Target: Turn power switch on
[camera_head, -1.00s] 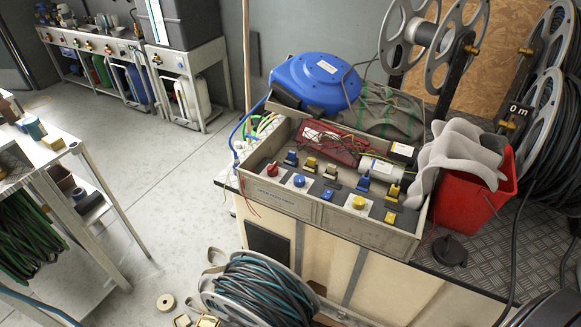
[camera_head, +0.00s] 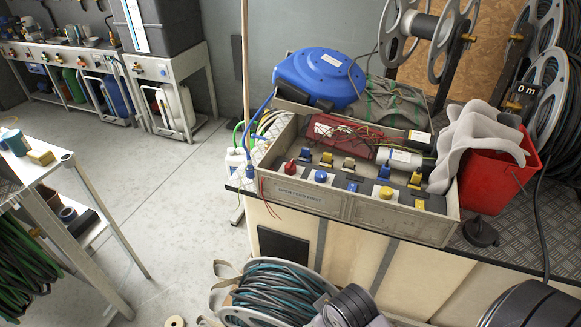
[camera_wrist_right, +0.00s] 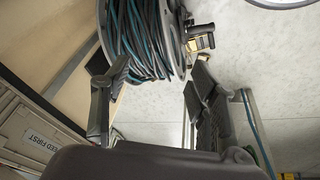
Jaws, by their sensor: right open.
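A grey control box (camera_head: 325,207) stands on the bench, with a label "OPEN FEED FIRST" on its front. Its top carries a red knob (camera_head: 290,168), a round blue knob (camera_head: 321,176), a round yellow knob (camera_head: 385,193) and several small blue and yellow levers. I cannot tell which of these is the power switch. In the right wrist view my right gripper (camera_wrist_right: 155,92) is open and empty, its dark fingers wide apart. The labelled box front (camera_wrist_right: 42,140) shows at that view's left edge, outside the fingers. My left gripper is not in view.
A blue hose reel (camera_head: 320,78) sits behind the box. A red bucket (camera_head: 495,178) with grey cloth is on its right. A reel of teal hose (camera_head: 275,287) lies below the bench front; it also shows beyond my right fingers (camera_wrist_right: 145,40). Open floor (camera_head: 180,220) is at left.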

